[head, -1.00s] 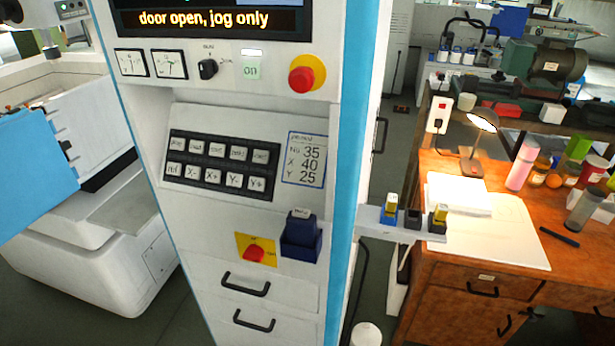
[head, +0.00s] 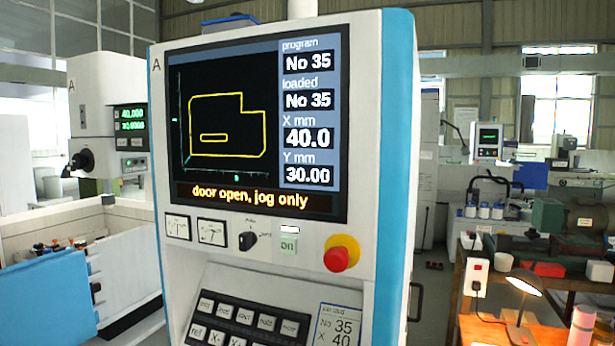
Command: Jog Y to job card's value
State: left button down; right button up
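The machine's control panel stands in the middle, with its screen (head: 258,125) facing me. The screen reads program No 35, loaded No 35, X mm 40.0 and Y mm 30.00, with "door open, jog only" in orange below a yellow outline. The job card (head: 338,326) at the bottom shows No 35 and X 40; its Y line is cut off by the frame edge. The key pad (head: 246,318) is partly in view; ref, X- and X+ show at the bottom edge, and the Y keys are out of frame. Neither gripper is in view.
A red emergency stop (head: 337,259), a black rotary switch (head: 247,241) and a lit "on" button (head: 289,246) sit below the screen. A blue door (head: 48,298) is at the lower left. A bench with a lit lamp (head: 523,285) stands at the right.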

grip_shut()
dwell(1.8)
